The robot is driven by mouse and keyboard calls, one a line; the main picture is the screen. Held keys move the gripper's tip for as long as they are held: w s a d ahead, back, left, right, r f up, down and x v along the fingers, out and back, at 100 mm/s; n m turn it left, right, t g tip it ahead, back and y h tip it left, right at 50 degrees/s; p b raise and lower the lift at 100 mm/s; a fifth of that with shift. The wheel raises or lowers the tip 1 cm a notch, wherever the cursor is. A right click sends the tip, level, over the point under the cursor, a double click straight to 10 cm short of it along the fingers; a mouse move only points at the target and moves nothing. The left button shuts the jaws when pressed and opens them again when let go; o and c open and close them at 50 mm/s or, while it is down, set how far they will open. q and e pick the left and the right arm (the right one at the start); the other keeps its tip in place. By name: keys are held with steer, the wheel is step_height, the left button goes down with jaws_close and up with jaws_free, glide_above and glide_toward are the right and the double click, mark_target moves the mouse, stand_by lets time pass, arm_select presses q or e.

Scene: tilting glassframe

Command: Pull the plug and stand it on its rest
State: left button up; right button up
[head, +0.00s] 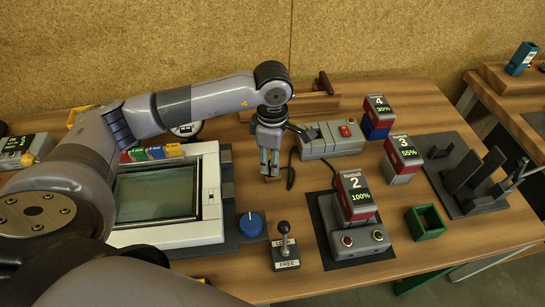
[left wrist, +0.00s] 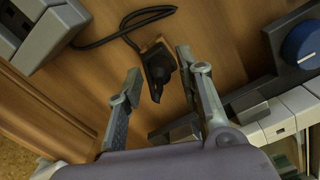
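My left gripper (head: 269,172) points down over the wooden table, left of the grey box with a red switch (head: 331,139). Its fingers are apart, as the left wrist view (left wrist: 158,92) shows. A black plug (left wrist: 158,66) lies in the gap between them, beyond the fingertips, and no finger visibly touches it. It is at a small wooden block (left wrist: 150,46), possibly its rest; I cannot tell whether it stands in it. A black cable (left wrist: 110,37) runs from the plug toward the grey box (left wrist: 48,33). In the head view the gripper mostly hides the plug. My right gripper is not in view.
A lever (head: 284,241) and a charger-like base with a block marked 2 (head: 356,194) stand in front. Blocks marked 3 (head: 404,150) and 4 (head: 379,110) are right.

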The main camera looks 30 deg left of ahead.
arm_select(q)
steer(key=shift+o, duration=0.5)
step_height(320, 180, up, 12)
stand_by(0.3)
steer(key=shift+f, duration=0.1)
stand_by(0.4)
